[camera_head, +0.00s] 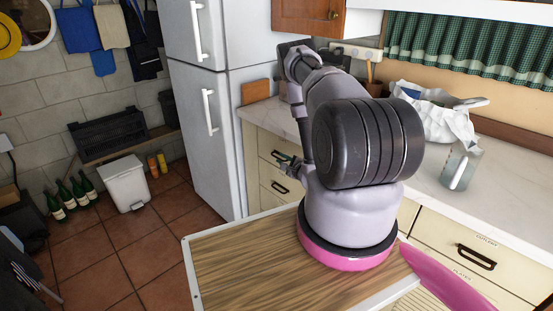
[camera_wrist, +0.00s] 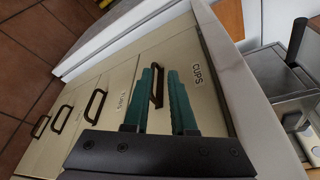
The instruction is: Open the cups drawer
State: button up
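The cups drawer (camera_wrist: 182,48) has a cream front with the word CUPS on it, and it is closed. Its dark bar handle (camera_wrist: 158,88) shows between my two green fingers in the wrist view. My gripper (camera_wrist: 160,70) is open, its fingers on either side of the handle in the picture. I cannot tell whether they touch it. In the head view my gripper (camera_head: 284,160) is low beside the upper drawer front, left of my arm. My arm hides part of the cabinet there.
More closed drawers (camera_wrist: 96,104) with dark handles line the cabinet. A closed cutlery drawer (camera_head: 432,231) is at the right. The white fridge (camera_head: 238,110) stands left of the cabinet.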

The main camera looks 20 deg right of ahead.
aim_at(276, 157)
jog(key=shift+h, duration=0.6)
jog(key=w+f, duration=0.1)
jog(key=w, duration=0.2)
jog(key=w+d+f, duration=0.1)
jog(key=w+f, duration=0.1)
jog(key=w, duration=0.1)
jog(key=w+f, duration=0.1)
jog(key=w, duration=0.2)
jog(key=shift+d+f, duration=0.25)
jog(key=shift+f, duration=0.1)
grip_shut()
jog(key=shift+s, duration=0.1)
dwell(0.5)
